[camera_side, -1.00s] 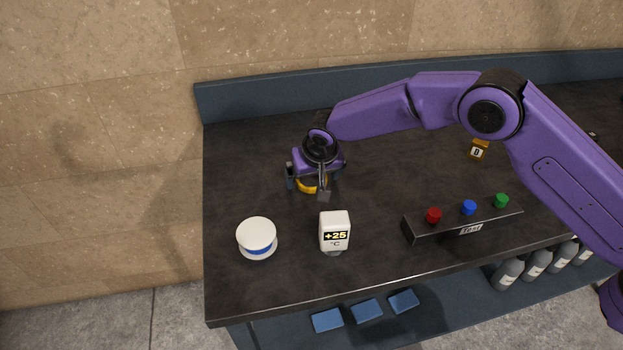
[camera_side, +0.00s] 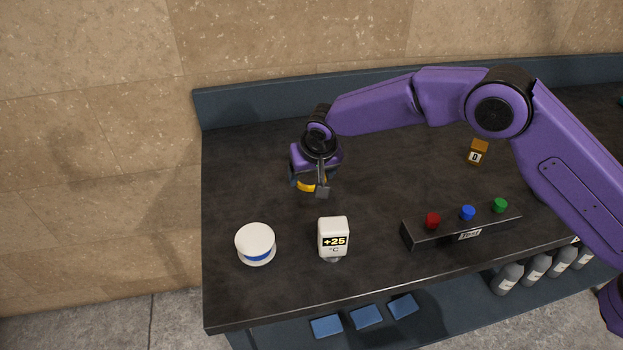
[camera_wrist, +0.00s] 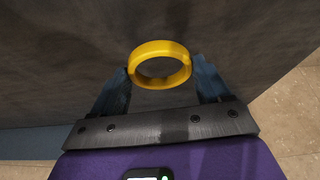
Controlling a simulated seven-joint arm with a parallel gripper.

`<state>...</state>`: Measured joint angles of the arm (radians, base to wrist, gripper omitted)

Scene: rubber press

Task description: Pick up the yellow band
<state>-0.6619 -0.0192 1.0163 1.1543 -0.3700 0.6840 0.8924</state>
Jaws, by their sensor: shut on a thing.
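The yellow band (camera_side: 306,187) is a plain ring below my gripper (camera_side: 309,185) in the side view, partly hidden by the gripper. In the wrist view the band (camera_wrist: 160,84) sits between the two blue-grey fingers of my gripper (camera_wrist: 163,68), with its open centre showing. The fingers are shut on the band's two sides. The gap between the band and the black table top (camera_side: 380,180) is hard to judge.
A button box (camera_side: 460,227) is at right. An orange block marked D (camera_side: 478,152) stands behind it.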

